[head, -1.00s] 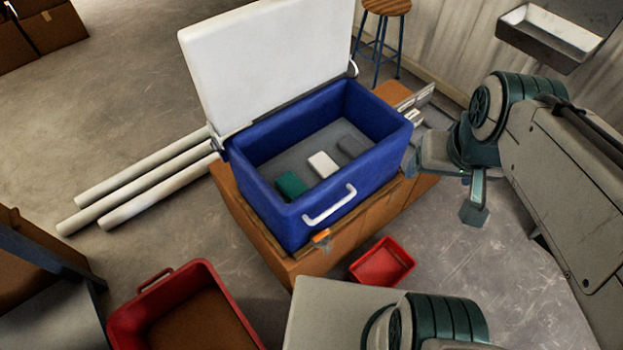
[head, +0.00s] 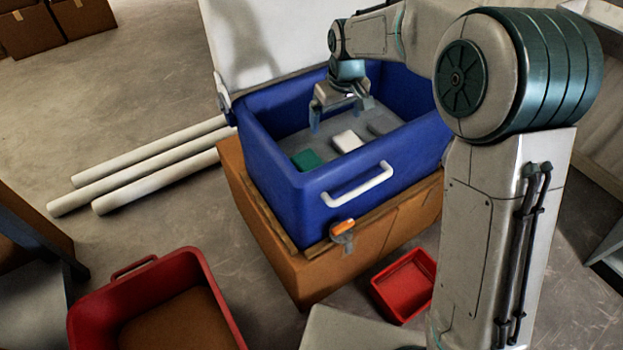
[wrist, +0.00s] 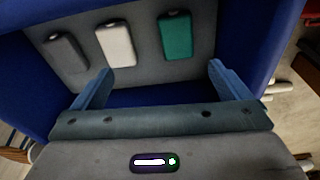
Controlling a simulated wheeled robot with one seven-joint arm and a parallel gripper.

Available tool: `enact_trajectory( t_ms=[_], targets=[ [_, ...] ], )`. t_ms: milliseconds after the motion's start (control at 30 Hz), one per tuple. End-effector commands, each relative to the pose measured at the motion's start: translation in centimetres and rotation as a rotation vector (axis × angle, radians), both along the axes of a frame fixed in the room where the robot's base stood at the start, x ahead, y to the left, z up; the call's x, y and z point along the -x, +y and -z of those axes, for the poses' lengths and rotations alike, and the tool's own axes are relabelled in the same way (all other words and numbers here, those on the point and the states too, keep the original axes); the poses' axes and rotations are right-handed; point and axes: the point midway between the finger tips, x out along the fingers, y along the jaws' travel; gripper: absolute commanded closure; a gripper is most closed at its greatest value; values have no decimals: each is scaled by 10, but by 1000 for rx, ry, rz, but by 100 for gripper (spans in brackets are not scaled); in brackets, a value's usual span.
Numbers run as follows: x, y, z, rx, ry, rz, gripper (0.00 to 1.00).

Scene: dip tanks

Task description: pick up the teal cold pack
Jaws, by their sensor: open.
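The teal cold pack (head: 306,159) lies flat on the grey floor of the open blue cooler (head: 316,199), near its left front corner. It also shows in the wrist view (wrist: 176,36), above and between my fingertips, toward the right one. A white pack (head: 347,141) lies beside it, and a grey pack (head: 381,127) beyond that. My gripper (head: 331,118) is open and empty, pointing down inside or just over the cooler's mouth. In the wrist view my fingers (wrist: 161,82) are spread, with no pack between them.
The white lid (head: 262,35) stands open at the back. The cooler walls surround the packs. A large red bin (head: 205,272) and a small red tray (head: 405,284) are on the floor. White pipes (head: 150,170) lie at left.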

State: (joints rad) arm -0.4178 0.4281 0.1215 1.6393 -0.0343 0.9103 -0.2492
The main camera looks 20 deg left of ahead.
Motion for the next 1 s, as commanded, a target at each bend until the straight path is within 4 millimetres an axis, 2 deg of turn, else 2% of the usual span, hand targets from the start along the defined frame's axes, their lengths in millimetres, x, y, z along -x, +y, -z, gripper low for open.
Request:
enact_trajectory(
  t_ms=[33, 167, 300, 700, 1000],
  targets=[
    [-4, 16, 33, 0, 9, -30, 4],
    [-10, 43, 66, -1, 22, -81, 4],
    [-12, 56, 83, -2, 27, -108, 4],
    [-18, 65, 151, 0, 29, -110, 4],
    [-20, 67, 170, -1, 29, -110, 4]
  ],
)
